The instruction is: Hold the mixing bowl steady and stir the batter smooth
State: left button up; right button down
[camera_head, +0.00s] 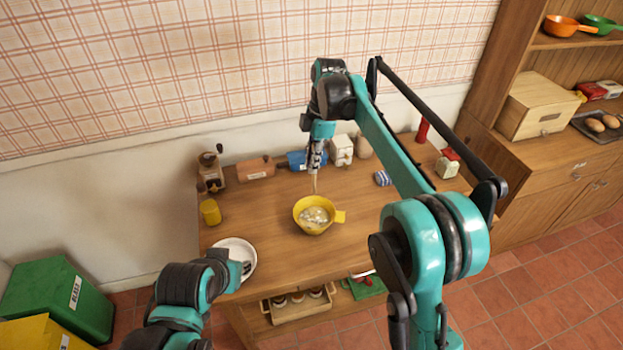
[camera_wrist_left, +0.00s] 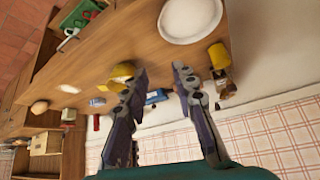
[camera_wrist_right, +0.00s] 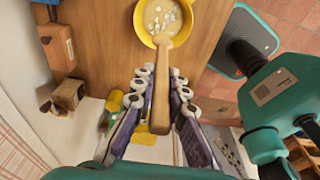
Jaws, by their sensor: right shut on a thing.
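The yellow mixing bowl (camera_head: 314,229) stands upright on the wooden table, its handle tab pointing right. Pale batter (camera_head: 313,214) with whitish lumps lies in it. My right gripper (camera_head: 317,168) is above the bowl, shut on a wooden spoon (camera_wrist_right: 157,105). The spoon slants down, with its lower end at the batter in the right wrist view; the tip's depth is unclear. My left gripper (camera_wrist_left: 160,74) is open with nothing between its fingers. It is near the table's front left, apart from the bowl, which shows partly behind one finger in the left wrist view (camera_wrist_left: 122,71).
A white plate (camera_head: 224,252) lies at the table's front left, close to my left arm. A yellow cup (camera_head: 210,211) and a coffee grinder (camera_head: 211,175) stand along the left. Boxes line the back. A striped blue item (camera_head: 382,178) lies right of the bowl; the surface around it is clear.

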pick_arm(q)
jog(key=w+d+m, duration=0.3)
jog(key=w+m, duration=0.2)
pick_arm(e)
jog(key=shift+w+d, duration=0.1)
jog(key=shift+d, duration=0.05)
jog(key=shift+f, duration=0.1)
pick_arm(q)
jog(key=m+g+h, duration=0.2)
jog(key=m+g, duration=0.1)
jog(key=m, duration=1.4)
send_near(305, 228)
jog(key=x, duration=1.1)
jog(key=shift+w+a+f, duration=0.15)
jog(key=shift+w+a, duration=0.05)
jog(key=shift+w, duration=0.05)
grip_shut()
